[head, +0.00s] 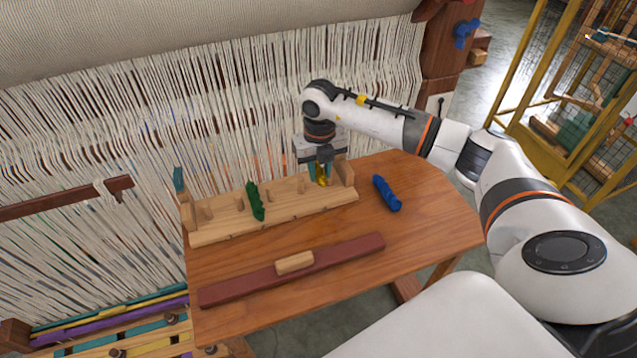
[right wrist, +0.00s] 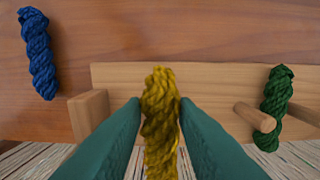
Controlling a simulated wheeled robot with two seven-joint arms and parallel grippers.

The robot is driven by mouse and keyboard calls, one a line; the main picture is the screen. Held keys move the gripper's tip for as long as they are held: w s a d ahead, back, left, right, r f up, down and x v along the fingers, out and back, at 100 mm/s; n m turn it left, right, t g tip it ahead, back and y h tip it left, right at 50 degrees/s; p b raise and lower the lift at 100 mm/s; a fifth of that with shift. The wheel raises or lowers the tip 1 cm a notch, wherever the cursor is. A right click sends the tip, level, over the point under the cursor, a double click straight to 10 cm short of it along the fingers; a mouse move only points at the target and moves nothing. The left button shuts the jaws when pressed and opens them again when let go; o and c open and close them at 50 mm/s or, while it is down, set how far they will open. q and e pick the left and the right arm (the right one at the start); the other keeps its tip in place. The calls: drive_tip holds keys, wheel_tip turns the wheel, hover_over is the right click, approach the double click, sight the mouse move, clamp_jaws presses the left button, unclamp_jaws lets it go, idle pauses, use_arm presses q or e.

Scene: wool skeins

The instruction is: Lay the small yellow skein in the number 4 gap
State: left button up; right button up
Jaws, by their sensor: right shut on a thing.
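The small yellow skein (head: 322,182) is at the right end of the pale wooden rack (head: 290,214), between the right end post (head: 345,173) and the nearest peg (head: 301,185). My right gripper (head: 320,172) points down and is shut on it. In the right wrist view the yellow skein (right wrist: 160,115) stands between the green fingers, with the end post (right wrist: 89,115) at left and a peg (right wrist: 256,116) at right. I cannot tell whether it touches the rack's floor. No gap numbers are readable. My left gripper is out of view.
A green skein (head: 255,201) lies across the rack left of the yellow one. A blue skein (head: 386,193) lies on the table (head: 430,225) to the right. A dark red bar (head: 345,253) with a pale block (head: 294,263) lies in front. Loom threads hang behind.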

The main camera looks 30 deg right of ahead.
sight(320, 196)
wheel_tip(320, 196, down, 6)
drive_tip(key=shift+r+p, duration=0.15)
drive_tip(key=shift+p, duration=0.45)
drive_tip(key=shift+f, duration=0.25)
drive_tip(key=o, duration=0.9)
drive_tip(key=shift+o, duration=0.2)
drive_tip(key=shift+r, duration=0.1)
